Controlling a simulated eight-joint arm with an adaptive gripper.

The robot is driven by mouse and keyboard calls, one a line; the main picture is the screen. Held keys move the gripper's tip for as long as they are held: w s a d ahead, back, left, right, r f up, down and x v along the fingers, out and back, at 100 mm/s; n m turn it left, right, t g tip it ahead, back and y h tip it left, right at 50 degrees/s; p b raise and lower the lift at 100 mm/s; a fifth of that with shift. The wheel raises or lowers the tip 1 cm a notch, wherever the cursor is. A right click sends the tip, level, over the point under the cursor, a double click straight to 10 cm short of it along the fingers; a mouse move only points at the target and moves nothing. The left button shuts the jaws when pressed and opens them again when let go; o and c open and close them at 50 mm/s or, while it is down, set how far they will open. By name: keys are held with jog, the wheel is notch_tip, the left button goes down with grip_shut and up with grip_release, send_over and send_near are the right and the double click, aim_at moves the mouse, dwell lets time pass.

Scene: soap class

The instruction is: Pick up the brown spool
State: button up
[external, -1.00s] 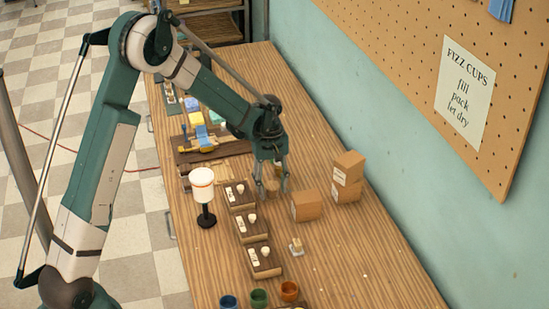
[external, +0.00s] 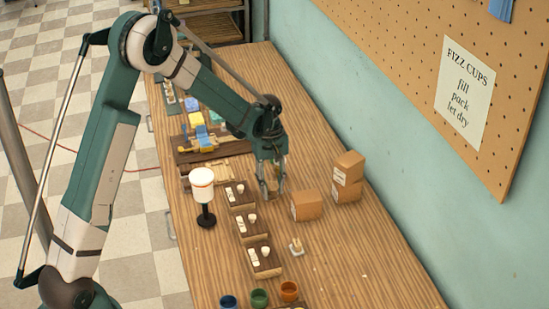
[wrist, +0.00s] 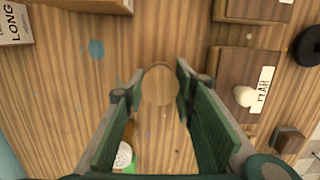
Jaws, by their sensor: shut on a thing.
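The brown spool (wrist: 160,86) shows its round tan end between the two fingers in the wrist view. My gripper (wrist: 160,78) is shut on it, with one finger on each side. In the external view my gripper (external: 273,192) points down at the table beside the row of dark-topped blocks, and the spool is mostly hidden by the fingers. I cannot tell whether the spool is clear of the table.
Dark-topped blocks (external: 253,227) and a white-topped stand (external: 203,190) are to the left. Small cups (external: 289,291) are at the front. The table's right front is mostly clear.

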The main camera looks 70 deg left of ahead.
aim_at(272, 185)
jog(key=shift+r+p, duration=0.45)
jog(key=shift+r, duration=4.55)
